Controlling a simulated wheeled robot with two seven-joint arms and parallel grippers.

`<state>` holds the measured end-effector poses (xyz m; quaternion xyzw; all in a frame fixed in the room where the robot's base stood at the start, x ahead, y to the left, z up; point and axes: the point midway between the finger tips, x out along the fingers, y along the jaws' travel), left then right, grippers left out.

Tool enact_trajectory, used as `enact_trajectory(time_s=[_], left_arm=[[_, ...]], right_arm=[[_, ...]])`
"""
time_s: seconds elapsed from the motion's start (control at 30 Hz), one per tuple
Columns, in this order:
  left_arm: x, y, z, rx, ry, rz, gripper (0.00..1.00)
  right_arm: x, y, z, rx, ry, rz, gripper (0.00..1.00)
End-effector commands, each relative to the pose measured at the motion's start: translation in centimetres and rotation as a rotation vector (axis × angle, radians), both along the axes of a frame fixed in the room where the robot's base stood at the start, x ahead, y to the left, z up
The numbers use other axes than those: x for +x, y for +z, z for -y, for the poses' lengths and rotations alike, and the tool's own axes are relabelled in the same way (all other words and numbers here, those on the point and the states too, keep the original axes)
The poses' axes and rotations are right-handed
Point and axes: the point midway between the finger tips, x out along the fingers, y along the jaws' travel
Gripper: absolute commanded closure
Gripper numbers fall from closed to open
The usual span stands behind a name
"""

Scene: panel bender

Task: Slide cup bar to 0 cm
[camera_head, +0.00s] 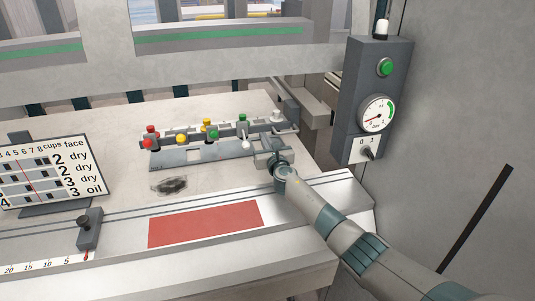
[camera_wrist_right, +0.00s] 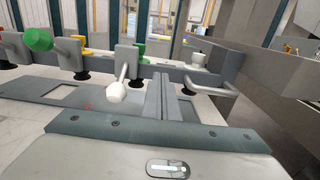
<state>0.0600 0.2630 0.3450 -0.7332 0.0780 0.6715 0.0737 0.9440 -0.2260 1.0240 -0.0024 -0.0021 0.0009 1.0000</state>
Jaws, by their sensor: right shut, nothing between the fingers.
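The cup bar (camera_head: 228,132) is a long grey bar on the pale table, with coloured knobs and levers along it. It also shows in the wrist view (camera_wrist_right: 100,62), with black suction cups below it and a grey handle (camera_wrist_right: 222,90) at its right end. My right gripper (camera_head: 267,142) is shut and empty, just in front of the bar's right part. In the wrist view its closed fingers (camera_wrist_right: 166,88) point at the bar, left of the handle; whether they touch it I cannot tell. My left gripper is out of view.
A flat grey plate with cutouts (camera_head: 185,156) lies below the bar. A ruler (camera_head: 38,266) with a dark sliding block (camera_head: 90,229) is front left, near a sign (camera_head: 50,172). A red panel (camera_head: 205,224) marks the front edge. A gauge box (camera_head: 375,100) stands at right.

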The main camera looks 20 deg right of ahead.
Motion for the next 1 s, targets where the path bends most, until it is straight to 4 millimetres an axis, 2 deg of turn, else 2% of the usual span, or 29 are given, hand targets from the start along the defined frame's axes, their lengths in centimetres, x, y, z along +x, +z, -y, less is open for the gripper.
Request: enact_trajectory(time_s=[0.3, 0.7, 1.0], left_arm=[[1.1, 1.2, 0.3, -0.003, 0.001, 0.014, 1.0], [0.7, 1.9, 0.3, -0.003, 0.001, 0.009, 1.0], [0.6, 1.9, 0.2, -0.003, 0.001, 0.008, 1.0]], right_arm=[[-2.4, -0.1, 0.0, -0.001, 0.001, -0.002, 1.0], [-7.4, -0.2, 0.1, 0.0, 0.001, -0.002, 1.0], [-9.1, -0.2, 0.0, 0.001, 0.001, -0.002, 1.0]])
